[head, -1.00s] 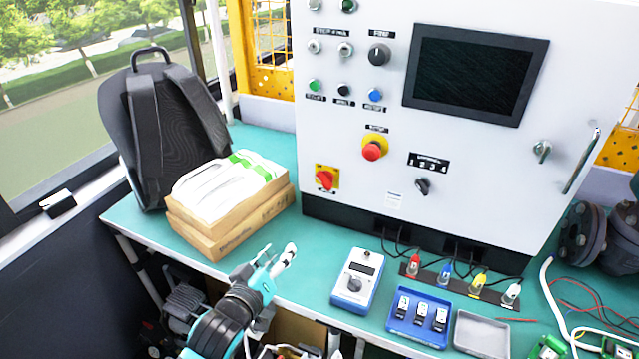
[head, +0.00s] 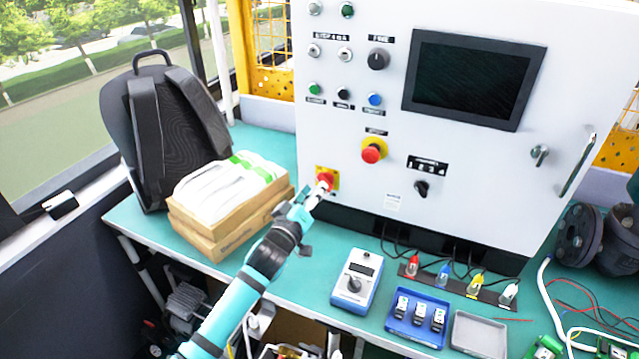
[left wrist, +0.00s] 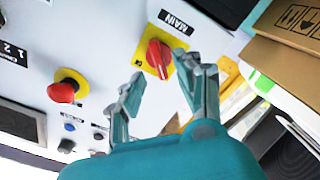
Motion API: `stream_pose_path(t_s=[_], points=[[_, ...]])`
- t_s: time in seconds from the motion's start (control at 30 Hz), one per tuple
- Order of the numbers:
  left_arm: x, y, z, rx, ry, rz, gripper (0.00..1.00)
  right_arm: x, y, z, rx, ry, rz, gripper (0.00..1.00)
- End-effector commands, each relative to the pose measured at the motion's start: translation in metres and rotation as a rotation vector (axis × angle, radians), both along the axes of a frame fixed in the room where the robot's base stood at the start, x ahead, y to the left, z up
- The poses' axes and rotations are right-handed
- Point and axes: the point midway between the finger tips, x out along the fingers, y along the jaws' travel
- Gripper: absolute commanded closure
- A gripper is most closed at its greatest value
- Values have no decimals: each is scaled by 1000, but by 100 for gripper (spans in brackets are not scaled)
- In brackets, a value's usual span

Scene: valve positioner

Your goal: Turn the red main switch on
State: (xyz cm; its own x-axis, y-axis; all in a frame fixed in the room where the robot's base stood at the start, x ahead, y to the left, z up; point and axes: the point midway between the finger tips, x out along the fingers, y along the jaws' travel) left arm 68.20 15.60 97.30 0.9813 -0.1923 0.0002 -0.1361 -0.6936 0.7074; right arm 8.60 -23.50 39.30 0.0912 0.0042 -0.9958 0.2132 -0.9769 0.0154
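The red main switch (head: 326,180) is a red rotary knob on a yellow plate, low on the left of the white cabinet front. In the left wrist view the red knob (left wrist: 158,57) sits beside a label reading MAIN, its handle tilted in the picture. My left gripper (head: 313,198) reaches up to the switch in the head view and partly covers its lower side. In the left wrist view the gripper (left wrist: 165,76) is open, its two fingers apart on either side of the knob. I cannot tell whether they touch it. My right gripper is out of view.
A red mushroom button (head: 372,151) on a yellow ring sits right of the switch. Cardboard boxes (head: 232,237) and a backpack (head: 165,130) stand close to the left. A blue handheld meter (head: 356,281) and blue tray (head: 416,333) lie on the teal bench.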

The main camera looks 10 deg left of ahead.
Motion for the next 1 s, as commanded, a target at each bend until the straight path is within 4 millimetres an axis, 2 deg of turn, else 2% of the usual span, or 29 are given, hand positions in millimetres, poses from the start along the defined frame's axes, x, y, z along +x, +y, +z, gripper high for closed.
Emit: stream_pose_path(t_s=[0.03, 0.2, 0.6, 0.63, 0.9, 1.0], points=[[9, -2, 2, 1, 0, 0, 65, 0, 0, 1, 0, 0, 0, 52], [28, -5, 0, 0, 1, 1, 65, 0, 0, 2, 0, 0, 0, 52], [35, -7, 0, 0, 0, 0, 65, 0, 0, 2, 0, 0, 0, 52], [35, -7, 0, 0, 0, 0, 67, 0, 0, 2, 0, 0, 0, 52], [35, -7, 0, 0, 1, 1, 100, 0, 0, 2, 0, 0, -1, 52], [35, -7, 0, 0, 1, 1, 100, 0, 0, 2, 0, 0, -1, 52]])
